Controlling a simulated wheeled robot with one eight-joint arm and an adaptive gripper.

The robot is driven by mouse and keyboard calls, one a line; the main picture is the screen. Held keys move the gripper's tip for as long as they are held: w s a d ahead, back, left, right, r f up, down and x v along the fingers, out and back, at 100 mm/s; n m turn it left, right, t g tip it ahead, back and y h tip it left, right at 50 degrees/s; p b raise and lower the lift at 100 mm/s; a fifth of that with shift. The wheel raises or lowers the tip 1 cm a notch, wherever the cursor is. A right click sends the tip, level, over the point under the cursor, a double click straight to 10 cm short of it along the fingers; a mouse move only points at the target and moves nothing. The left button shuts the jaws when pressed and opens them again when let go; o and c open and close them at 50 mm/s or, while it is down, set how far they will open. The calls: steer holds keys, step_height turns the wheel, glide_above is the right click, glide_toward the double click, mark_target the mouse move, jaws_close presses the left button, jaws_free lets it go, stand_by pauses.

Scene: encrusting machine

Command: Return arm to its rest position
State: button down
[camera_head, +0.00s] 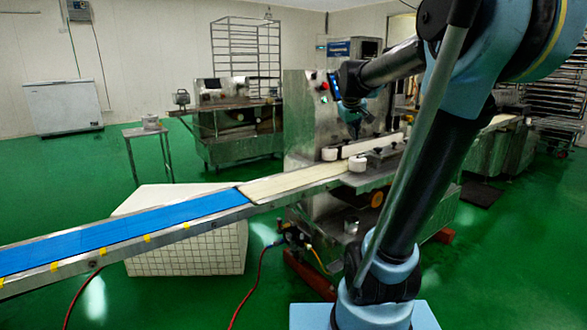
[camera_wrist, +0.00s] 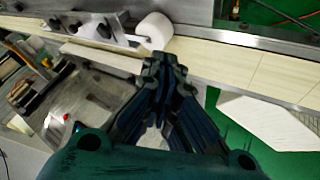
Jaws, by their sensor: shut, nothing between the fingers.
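My arm (camera_head: 425,165) is bent in the head view, with its upper links reaching left over the encrusting machine (camera_head: 308,115). My gripper (camera_head: 355,132) points down above the machine's cream conveyor belt (camera_head: 300,182). In the wrist view my gripper (camera_wrist: 163,65) has its dark fingers together, with nothing between them. The cream belt (camera_wrist: 225,60) passes behind the fingertips there. A white roller (camera_wrist: 154,30) is just beyond them, apart from the fingers as far as I can tell. My arm's near links hide part of the machine's right side.
A blue belt section (camera_head: 130,235) runs to the left. Two white rollers (camera_head: 329,154) (camera_head: 357,163) stand by the belt. A white crate (camera_head: 190,262) is below it. Hoses (camera_head: 258,275) hang near the machine. A small table (camera_head: 147,132) and open green floor (camera_head: 60,180) are at left.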

steer(key=s+a+f+m+g+y, duration=0.1)
steer(key=s+f+g, duration=0.1)
steer(key=s+f, duration=1)
steer(key=s+a+f+m+g+y, duration=0.1)
steer(key=s+a+f+m+g, duration=0.1)
steer(key=s+f, duration=1)
steer(key=s+g, duration=0.1)
steer(key=s, duration=0.7)
steer(key=shift+f+y, duration=0.25)
steer(key=shift+y, duration=0.05)
steer(key=shift+s, duration=0.1)
